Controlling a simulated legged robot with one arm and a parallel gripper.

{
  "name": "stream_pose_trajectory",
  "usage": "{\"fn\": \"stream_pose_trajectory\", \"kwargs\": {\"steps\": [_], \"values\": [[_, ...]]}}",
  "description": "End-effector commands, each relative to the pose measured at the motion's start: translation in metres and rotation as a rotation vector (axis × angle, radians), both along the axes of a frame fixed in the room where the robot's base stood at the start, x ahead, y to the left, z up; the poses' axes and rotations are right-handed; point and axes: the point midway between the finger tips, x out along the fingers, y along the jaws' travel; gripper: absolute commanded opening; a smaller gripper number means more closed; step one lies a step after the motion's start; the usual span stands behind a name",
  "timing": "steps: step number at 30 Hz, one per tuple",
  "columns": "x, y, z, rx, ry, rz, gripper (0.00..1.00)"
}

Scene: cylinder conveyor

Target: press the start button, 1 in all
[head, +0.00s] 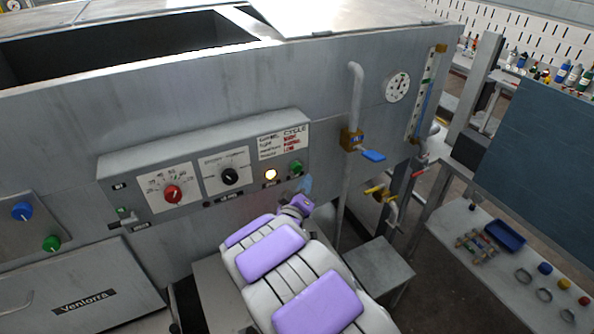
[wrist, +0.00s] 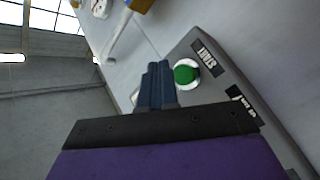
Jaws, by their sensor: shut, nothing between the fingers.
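The start button is a round green button (wrist: 186,73) in a pale ring on the grey control panel, beside a black label reading START in the wrist view. In the head view the green button (head: 296,167) sits at the panel's right end, next to a lit yellow lamp (head: 271,174). My gripper (wrist: 155,70) is shut and empty; its dark fingers lie together just left of the button in the wrist view. In the head view my gripper (head: 306,186) is just below and right of the button. Whether it touches the panel cannot be told.
The panel also carries a red knob (head: 173,194) and a black knob (head: 230,176). A vertical pipe with a blue-handled valve (head: 373,155) stands right of the button. A green button (head: 51,243) and a blue knob (head: 22,211) are on a separate plate at far left.

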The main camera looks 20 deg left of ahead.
Motion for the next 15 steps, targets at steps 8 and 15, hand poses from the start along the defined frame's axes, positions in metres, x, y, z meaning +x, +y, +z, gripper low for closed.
{"fn": "stream_pose_trajectory", "kwargs": {"steps": [8,15], "values": [[-0.016,-0.018,-0.001,-0.001,0.003,0.001,0.00],[-0.020,-0.023,-0.001,0.001,0.002,0.001,0.00]]}}
